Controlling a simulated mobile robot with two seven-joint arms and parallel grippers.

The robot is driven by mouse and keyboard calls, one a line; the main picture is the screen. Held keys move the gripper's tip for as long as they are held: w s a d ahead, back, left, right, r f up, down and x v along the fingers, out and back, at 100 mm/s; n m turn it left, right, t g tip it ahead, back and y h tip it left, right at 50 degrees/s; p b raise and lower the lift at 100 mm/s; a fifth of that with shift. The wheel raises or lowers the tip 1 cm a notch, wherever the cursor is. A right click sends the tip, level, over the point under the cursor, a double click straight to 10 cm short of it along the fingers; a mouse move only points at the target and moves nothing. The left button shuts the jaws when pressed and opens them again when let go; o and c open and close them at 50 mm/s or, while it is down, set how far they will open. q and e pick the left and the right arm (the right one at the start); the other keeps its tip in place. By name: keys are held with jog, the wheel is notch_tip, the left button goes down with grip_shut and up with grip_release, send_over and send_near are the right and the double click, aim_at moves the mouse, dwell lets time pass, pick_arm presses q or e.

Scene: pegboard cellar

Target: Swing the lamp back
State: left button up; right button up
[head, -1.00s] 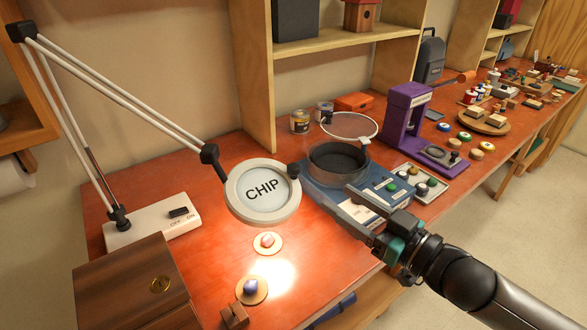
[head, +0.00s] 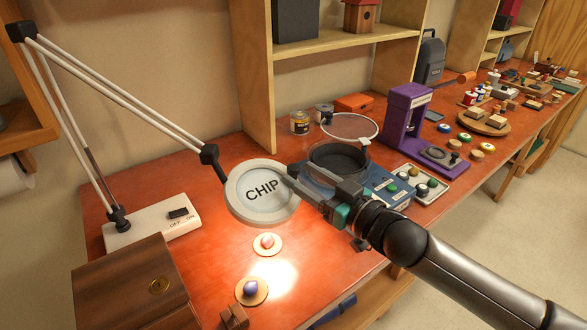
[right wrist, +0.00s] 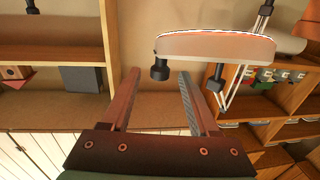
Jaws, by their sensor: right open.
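My right gripper (head: 298,180) is at the right edge of the lamp head, open. In the right wrist view, the lamp head (right wrist: 215,46) is edge-on above the fingers. A short black knob (right wrist: 160,69) on it lies between the open fingertips (right wrist: 158,78), and I cannot tell whether they touch it. In the head view the gripper hides this knob. My left gripper is not in view.
Two small round discs with stones (head: 267,244) lie lit under the lamp. A wooden box (head: 130,285) stands at front left, the lamp's white base (head: 150,222) behind it. A blue device with a dark round bowl (head: 338,160) is right behind my gripper.

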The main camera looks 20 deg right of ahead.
aim_at(298, 172)
jog(key=shift+x, duration=1.7)
grip_shut()
dwell(0.3)
